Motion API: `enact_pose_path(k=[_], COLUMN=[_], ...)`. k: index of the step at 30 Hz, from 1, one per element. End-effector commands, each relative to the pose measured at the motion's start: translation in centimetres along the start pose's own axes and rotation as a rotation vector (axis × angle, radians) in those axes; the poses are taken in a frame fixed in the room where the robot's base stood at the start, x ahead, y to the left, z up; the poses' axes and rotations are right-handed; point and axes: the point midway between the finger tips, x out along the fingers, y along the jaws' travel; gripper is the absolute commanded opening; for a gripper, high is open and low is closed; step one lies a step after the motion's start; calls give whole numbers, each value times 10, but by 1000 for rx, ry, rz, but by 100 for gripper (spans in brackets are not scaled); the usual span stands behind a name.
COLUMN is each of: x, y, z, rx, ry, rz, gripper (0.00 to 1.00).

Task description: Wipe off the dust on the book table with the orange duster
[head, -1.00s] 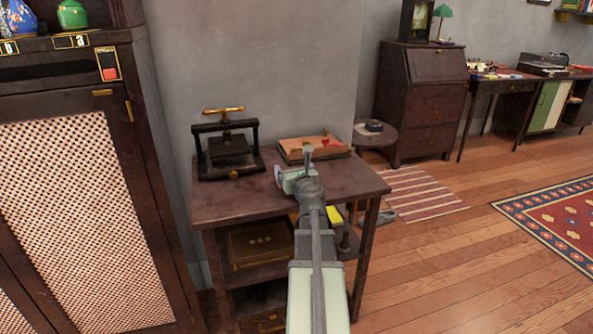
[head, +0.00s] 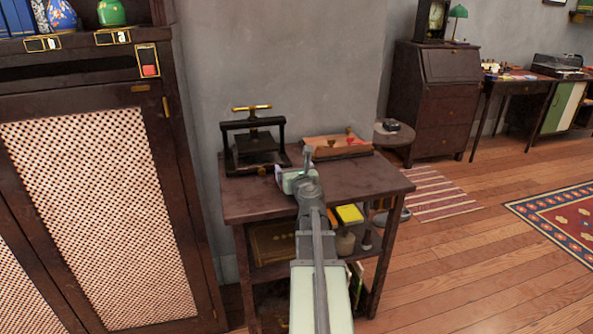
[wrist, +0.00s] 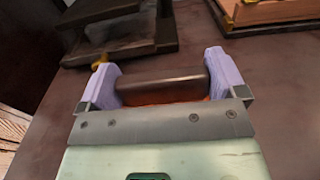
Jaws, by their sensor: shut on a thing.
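The book table (head: 350,187) is a dark brown wooden stand against the grey wall, with shelves below. Its top also fills much of the wrist view (wrist: 270,75). My gripper (head: 283,178) is over the left-middle part of the top in the head view. In the wrist view, the pale lavender fingers of my gripper (wrist: 162,78) are shut on the duster's dark brown handle (wrist: 160,88). A strip of orange (wrist: 165,99) shows just below the handle; the rest of the duster is hidden. I cannot tell whether it touches the top. I cannot make out dust clearly.
A black press with a brass handle (head: 252,150) stands at the top's back left, close to my gripper. A wooden frame with red parts (head: 338,146) lies at the back right. A tall cabinet (head: 95,200) stands left. The top's front right is clear.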

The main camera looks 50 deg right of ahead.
Motion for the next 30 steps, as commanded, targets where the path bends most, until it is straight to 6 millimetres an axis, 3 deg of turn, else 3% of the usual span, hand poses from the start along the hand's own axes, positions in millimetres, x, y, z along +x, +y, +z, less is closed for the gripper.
enact_pose_path(k=[1, 6, 18, 30], x=[0, -1, -1, -1], y=[0, 3, 11, 13], z=[13, 34, 69, 76], rx=[-1, 0, -1, -1], ry=[-9, -39, -38, -38], rz=[1, 3, 13, 17], gripper=[71, 71, 71, 71])
